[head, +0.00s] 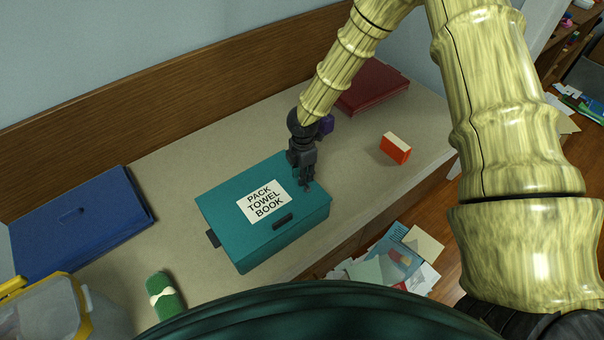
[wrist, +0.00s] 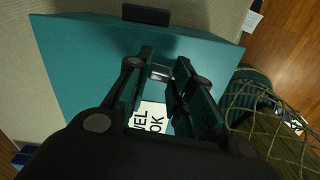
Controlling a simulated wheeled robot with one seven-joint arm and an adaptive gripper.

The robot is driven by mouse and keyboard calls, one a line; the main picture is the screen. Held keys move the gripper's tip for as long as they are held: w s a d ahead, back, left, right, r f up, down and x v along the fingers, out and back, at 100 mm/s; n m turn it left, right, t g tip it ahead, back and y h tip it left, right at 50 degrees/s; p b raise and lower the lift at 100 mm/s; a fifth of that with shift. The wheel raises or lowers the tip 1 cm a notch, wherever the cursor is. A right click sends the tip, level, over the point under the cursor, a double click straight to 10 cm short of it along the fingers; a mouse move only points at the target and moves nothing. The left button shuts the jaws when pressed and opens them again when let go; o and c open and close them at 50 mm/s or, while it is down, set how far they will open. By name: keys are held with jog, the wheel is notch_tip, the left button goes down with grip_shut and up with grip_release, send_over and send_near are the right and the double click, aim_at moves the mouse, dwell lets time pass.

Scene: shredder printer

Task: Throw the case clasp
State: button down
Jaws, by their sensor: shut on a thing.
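The teal case (head: 220,205) lies closed on the counter, its lid labelled "PACK TOWEL BOOK"; the lid also shows in the wrist view (wrist: 80,60). My gripper (head: 307,184) points down at the right part of the lid. In the wrist view my gripper (wrist: 160,73) is shut on a small grey piece that looks like the case clasp (wrist: 160,72), mostly hidden between the fingers. A dark fitting (head: 282,221) sits on the case's front side and another (head: 213,239) on its left side. The wrist view shows a dark fitting (wrist: 145,14) at one edge.
A blue case (head: 75,225), a banded green roll (head: 164,296) and a yellow-trimmed bin (head: 50,305) are at left. Papers (head: 395,262) lie below the counter's front edge.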

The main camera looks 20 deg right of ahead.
jog(key=m, duration=0.2)
jog(key=d+m, duration=0.1)
jog(key=m, duration=0.1)
jog(key=shift+d, duration=0.1)
jog(key=m, duration=0.2)
jog(key=d+m, duration=0.1)
jog(key=m, duration=0.2)
jog(key=shift+s+d+p, duration=0.1)
jog(key=shift+s+p, duration=0.1)
jog(key=shift+p, duration=0.1)
jog(key=m, duration=0.3)
jog(key=s+d+m, duration=0.1)
jog(key=shift+s+d+m+p, duration=0.1)
jog(key=shift+s+m+p, duration=0.05)
jog(key=shift+m, duration=0.65)
jog(key=shift+s+m+p, duration=0.1)
jog(key=shift+m+p, duration=0.05)
jog(key=shift+m, duration=0.65)
jog(key=c, duration=1.2)
grip_release()
jog(key=shift+c, duration=0.2)
jog(key=shift+s, duration=0.1)
jog(key=shift+r, duration=0.1)
